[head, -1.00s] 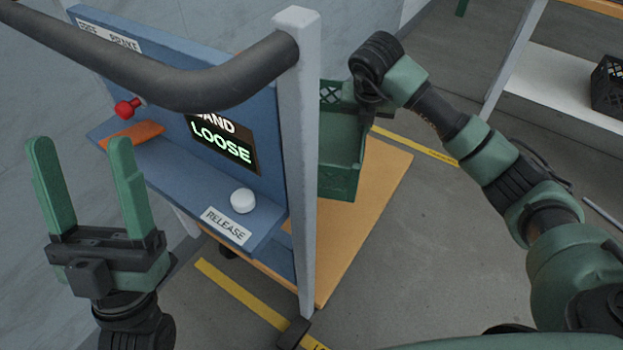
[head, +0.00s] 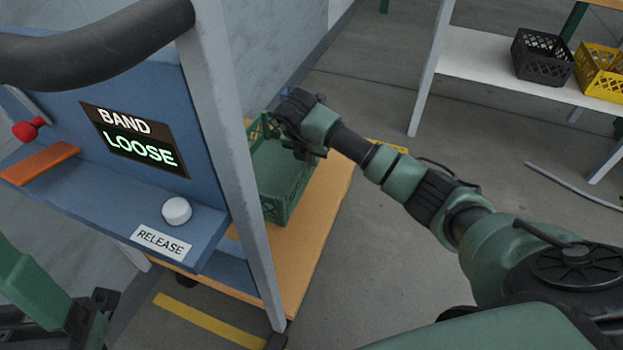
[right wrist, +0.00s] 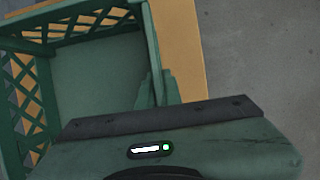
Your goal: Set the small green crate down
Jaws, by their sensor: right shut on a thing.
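The small green crate (head: 290,192) has lattice sides and looks empty inside. It is at the orange-tan board (head: 318,235), just right of the cart's grey post. I cannot tell whether its base touches the board.
The blue panel (head: 60,105) carries a lit "BAND LOOSE" display (head: 135,140), a white button (head: 177,211) labelled RELEASE and a red knob (head: 28,128). The grey post (head: 232,150) stands close left of the crate. Black (head: 543,58) and yellow (head: 600,72) crates sit on a shelf.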

